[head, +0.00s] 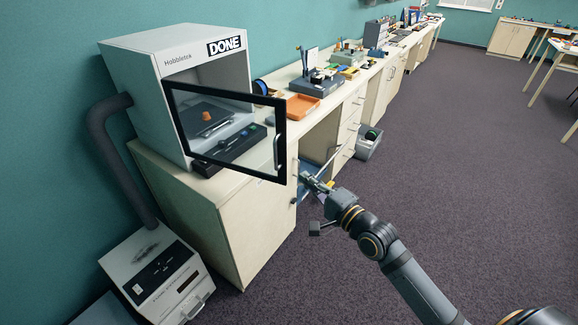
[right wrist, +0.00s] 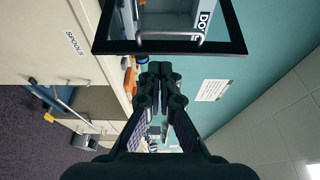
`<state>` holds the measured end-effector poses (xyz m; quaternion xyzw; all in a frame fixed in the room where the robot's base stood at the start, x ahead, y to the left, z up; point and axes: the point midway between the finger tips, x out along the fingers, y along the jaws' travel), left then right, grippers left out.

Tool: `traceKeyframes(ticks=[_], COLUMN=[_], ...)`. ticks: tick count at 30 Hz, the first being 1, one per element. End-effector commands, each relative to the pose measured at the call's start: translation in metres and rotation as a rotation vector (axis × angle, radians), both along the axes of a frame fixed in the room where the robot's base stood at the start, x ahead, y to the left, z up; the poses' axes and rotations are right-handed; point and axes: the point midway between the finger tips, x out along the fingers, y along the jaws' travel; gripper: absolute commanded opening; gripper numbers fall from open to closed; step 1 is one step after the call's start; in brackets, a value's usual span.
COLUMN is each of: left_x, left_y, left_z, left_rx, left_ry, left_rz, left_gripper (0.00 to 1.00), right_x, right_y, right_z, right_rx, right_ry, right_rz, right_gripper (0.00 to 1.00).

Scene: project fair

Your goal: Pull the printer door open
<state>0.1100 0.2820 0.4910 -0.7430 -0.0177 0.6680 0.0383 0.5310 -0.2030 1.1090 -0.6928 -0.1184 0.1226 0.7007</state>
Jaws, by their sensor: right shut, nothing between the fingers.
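The grey printer (head: 130,70) stands on a cream cabinet at the left. Its black-framed glass door (head: 280,125) is swung open out from the front, with the upright silver handle (head: 277,152) near its free edge. My right gripper (head: 304,178) is shut and empty, just right of the door's lower free corner. In the right wrist view its closed fingertips (right wrist: 160,68) sit just below the door frame (right wrist: 112,46) and the handle (right wrist: 170,36); it appears apart from the handle. My left gripper is not in view.
An orange print (head: 206,117) shows through the door glass. The cream cabinet (head: 240,235) is below, with an orange tray (head: 302,108) farther along the bench. A grey unit with a hose (head: 160,275) stands on the floor at left. The carpet (head: 450,160) at right is clear.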

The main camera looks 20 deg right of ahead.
Motion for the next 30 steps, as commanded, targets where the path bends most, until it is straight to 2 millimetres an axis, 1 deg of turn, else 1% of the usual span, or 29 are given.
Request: traceKeyframes(ticks=[1,4,6,12,16,21,30], left_x=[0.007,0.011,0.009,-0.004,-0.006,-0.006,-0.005], left_y=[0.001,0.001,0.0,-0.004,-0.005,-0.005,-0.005], left_z=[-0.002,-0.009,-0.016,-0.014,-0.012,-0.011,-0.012], left_rx=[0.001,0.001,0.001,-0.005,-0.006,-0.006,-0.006], left_ry=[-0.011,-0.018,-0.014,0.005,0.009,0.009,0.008], left_rz=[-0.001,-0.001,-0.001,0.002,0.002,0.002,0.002], left_gripper=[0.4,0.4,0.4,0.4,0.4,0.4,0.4], right_x=[0.003,0.015,0.026,0.063,0.081,0.092,0.093], right_y=[0.001,0.004,0.01,0.023,0.029,0.033,0.034], right_z=[-0.001,-0.002,-0.002,0.002,0.001,0.0,0.0], right_rx=[0.002,0.007,0.009,0.007,0.004,-0.001,-0.002], right_ry=[-0.002,-0.003,-0.005,-0.003,-0.002,-0.001,-0.001], right_rz=[-0.002,-0.005,-0.001,-0.002,-0.001,0.0,0.0], right_gripper=[0.0,0.0,0.0,0.0,0.0,0.0,0.0])
